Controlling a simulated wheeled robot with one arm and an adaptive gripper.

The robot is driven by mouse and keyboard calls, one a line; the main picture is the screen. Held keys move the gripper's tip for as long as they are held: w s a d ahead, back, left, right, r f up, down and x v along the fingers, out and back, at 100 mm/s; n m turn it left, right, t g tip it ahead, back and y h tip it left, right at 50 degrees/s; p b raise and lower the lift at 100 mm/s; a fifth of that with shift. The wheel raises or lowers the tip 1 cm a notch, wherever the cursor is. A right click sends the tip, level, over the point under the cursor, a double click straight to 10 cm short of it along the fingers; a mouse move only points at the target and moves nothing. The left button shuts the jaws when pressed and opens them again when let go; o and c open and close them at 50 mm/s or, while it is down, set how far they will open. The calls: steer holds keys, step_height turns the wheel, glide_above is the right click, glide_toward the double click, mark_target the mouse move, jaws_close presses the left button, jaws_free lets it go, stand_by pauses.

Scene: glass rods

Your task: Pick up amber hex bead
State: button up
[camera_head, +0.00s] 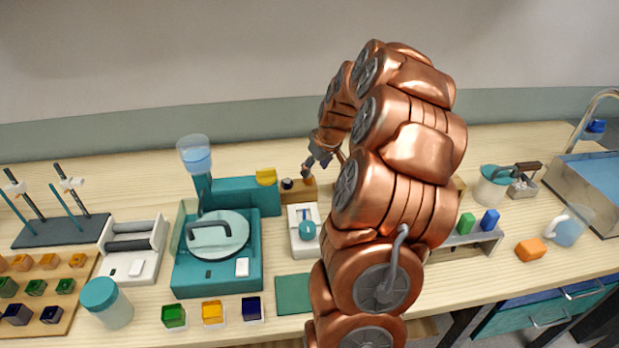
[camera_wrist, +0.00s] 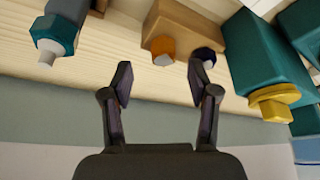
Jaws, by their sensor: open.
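An amber-orange hex bead (camera_wrist: 162,50) sits at the end of a wooden block (camera_wrist: 180,25) in the wrist view, with a pale tip showing under it. My gripper (camera_wrist: 160,82) is open and empty, its two dark fingers apart. The bead lies in line with the gap between the fingertips, a little beyond them and not touching. In the head view my gripper (camera_head: 314,165) is over the wooden block (camera_head: 298,194) behind the small white device. The bead is small and partly covered by the gripper there.
A dark purple-blue bead (camera_wrist: 205,56) sits close beside the amber one, near the right finger. A yellow piece (camera_wrist: 274,102) on a teal body is farther right, and a teal-capped piece (camera_wrist: 57,34) is at left. In the head view a teal machine (camera_head: 217,268) stands left of my arm.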

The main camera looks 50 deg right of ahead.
mark_target(310, 184)
steer(key=shift+a+p+x, duration=0.2)
steer(key=shift+p+x, duration=0.75)
steer(key=shift+x, duration=1.35)
jaws_close()
